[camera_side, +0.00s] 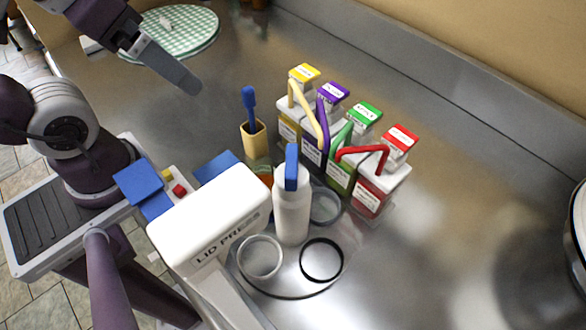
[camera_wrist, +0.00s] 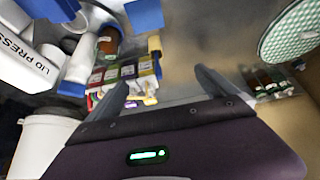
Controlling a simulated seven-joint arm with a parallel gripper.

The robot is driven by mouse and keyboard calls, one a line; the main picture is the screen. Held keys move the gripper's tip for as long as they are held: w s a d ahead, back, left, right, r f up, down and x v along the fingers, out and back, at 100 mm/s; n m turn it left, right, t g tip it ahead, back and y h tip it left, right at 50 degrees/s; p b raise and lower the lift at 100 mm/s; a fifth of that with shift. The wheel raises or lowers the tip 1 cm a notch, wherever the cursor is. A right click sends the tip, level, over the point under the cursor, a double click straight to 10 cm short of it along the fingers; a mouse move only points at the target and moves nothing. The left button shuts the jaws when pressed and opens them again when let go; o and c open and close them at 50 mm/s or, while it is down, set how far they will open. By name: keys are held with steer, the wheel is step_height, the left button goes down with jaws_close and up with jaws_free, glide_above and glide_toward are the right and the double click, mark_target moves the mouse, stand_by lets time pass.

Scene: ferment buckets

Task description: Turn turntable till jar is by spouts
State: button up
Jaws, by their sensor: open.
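The round turntable (camera_side: 290,292) lies under and beside the white lid press, with several ring-shaped places on it. A jar with orange and green contents (camera_side: 264,173) is mostly hidden behind the press head; what seems to be the same jar shows brownish in the wrist view (camera_wrist: 108,42). The spouts, yellow, purple, green and red (camera_side: 362,151), curve from a row of dispensers to the right of the jar. My gripper (camera_wrist: 162,80) is open and empty. In the side view it is high at the upper left (camera_side: 172,70), apart from the turntable.
The lid press (camera_side: 210,215) blocks part of the turntable. A white cylinder with a blue top (camera_side: 292,205) stands by it. A yellow holder with a blue-handled tool (camera_side: 253,140) is behind. A checkered round mat (camera_side: 185,35) lies at the back.

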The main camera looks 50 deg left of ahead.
steer(key=w+d, duration=0.1)
steer(key=d+r+m+g, duration=0.1)
steer(key=w+d+r+m, duration=0.1)
steer(key=shift+w+d+r+h, duration=0.15)
steer(key=shift+w+d+h, duration=0.15)
steer(key=shift+d+h, duration=0.1)
steer(key=c, duration=0.5)
steer(key=shift+o, duration=0.2)
steer(key=m+g, duration=0.5)
steer(key=m, duration=0.2)
glide_above(297, 160)
steer(key=shift+f+y, duration=0.35)
steer(key=shift+y, duration=0.05)
step_height(297, 160, down, 6)
steer(key=shift+r, duration=0.15)
steer(key=shift+f, duration=0.5)
jaws_close()
